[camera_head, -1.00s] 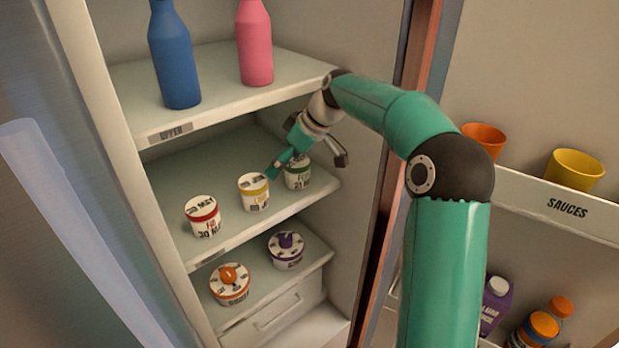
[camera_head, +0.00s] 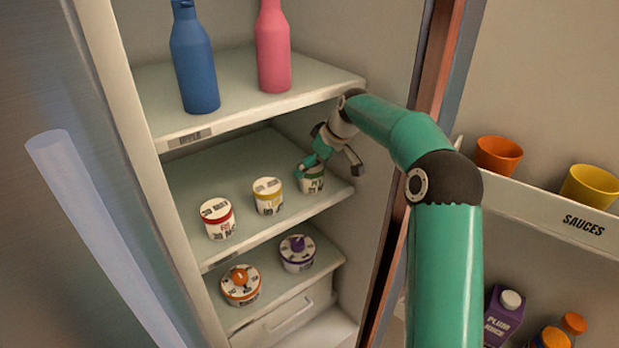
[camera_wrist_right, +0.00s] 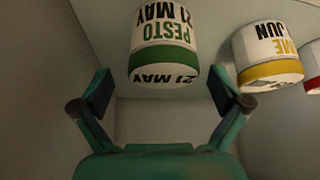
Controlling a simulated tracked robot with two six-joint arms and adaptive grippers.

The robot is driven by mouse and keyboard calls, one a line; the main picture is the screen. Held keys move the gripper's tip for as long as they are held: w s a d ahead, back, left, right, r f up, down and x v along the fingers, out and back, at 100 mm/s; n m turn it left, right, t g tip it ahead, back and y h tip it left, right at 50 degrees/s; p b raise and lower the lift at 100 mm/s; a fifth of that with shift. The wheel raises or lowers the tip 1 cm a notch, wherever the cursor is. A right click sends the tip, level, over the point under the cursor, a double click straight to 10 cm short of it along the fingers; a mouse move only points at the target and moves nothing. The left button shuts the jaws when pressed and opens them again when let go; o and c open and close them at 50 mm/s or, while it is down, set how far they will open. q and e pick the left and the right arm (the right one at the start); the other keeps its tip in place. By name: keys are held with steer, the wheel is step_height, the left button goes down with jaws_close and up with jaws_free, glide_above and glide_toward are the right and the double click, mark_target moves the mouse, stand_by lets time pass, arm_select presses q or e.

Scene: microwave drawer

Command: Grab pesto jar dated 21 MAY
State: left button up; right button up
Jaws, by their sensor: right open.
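The pesto jar (camera_head: 312,183) stands at the right end of the middle fridge shelf (camera_head: 240,220), with a green band. In the right wrist view the jar (camera_wrist_right: 163,45) shows upside down and reads "PESTO" and "21 MAY". My right gripper (camera_head: 328,168) is at this jar, and its fingers partly cover it in the head view. In the right wrist view the gripper (camera_wrist_right: 165,93) is open, with the jar ahead of and between its two fingertips. I cannot tell whether a finger touches it. My left gripper is not in view.
A yellow-banded jar (camera_head: 268,196) and a red-banded jar (camera_head: 217,218) stand left of the pesto. The upper shelf (camera_head: 300,98) with blue (camera_head: 195,65) and pink bottles (camera_head: 273,50) is above. Jars with orange (camera_head: 241,285) and purple tops (camera_head: 297,253) stand below.

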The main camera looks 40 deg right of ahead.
steer(key=p+x, duration=0.1)
steer(key=x, duration=0.3)
steer(key=shift+a+f, duration=0.15)
steer(key=c, duration=1.4)
